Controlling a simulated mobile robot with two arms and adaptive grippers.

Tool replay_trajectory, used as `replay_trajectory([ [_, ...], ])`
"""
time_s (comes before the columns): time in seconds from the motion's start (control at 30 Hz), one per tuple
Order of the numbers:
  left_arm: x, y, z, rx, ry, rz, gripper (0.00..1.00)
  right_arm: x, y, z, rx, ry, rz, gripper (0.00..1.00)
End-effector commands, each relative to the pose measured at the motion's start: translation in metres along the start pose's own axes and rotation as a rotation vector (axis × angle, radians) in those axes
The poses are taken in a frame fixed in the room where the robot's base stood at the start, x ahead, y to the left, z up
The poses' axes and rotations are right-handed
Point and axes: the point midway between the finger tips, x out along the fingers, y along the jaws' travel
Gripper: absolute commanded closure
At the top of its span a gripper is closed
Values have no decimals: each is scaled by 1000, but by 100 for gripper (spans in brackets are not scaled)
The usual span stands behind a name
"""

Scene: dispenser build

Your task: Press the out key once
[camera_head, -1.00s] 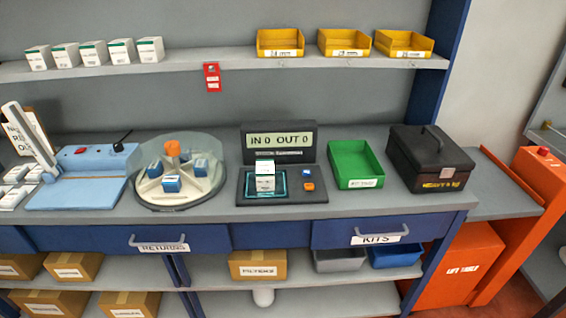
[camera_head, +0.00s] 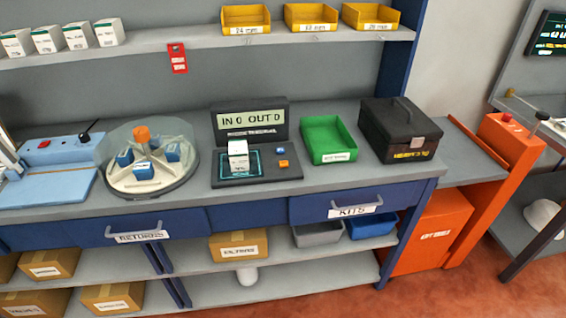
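A dark counting terminal stands on the grey workbench; its display (camera_head: 251,119) reads "IN 0 OUT 0". Its flat base (camera_head: 226,182) has a glowing cyan-edged pad with a white box (camera_head: 238,155) standing on it. To the right of the pad are two small keys, a blue key (camera_head: 280,150) and an orange key (camera_head: 283,163). Their lettering is too small to read, so I cannot tell which is the out key. Neither of my grippers is in view.
A green tray (camera_head: 309,150) and a black case (camera_head: 374,140) stand right of the terminal. A round carousel (camera_head: 186,182) with blue-and-white boxes and a light blue device (camera_head: 50,190) are to the left. Yellow bins (camera_head: 246,27) sit on the shelf above. Bench front before the terminal is clear.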

Motion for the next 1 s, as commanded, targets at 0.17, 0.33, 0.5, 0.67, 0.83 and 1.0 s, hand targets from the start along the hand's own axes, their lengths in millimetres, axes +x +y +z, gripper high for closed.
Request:
replay_trajectory([
  [0.17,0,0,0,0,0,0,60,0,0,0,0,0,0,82],
  [0.33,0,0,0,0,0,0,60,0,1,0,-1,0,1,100],
  [0.5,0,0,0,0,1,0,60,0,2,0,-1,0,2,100],
  [0.67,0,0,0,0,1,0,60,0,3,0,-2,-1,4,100],
  [0.83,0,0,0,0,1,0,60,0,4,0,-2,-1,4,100],
  [1.0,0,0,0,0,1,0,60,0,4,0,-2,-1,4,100],
])
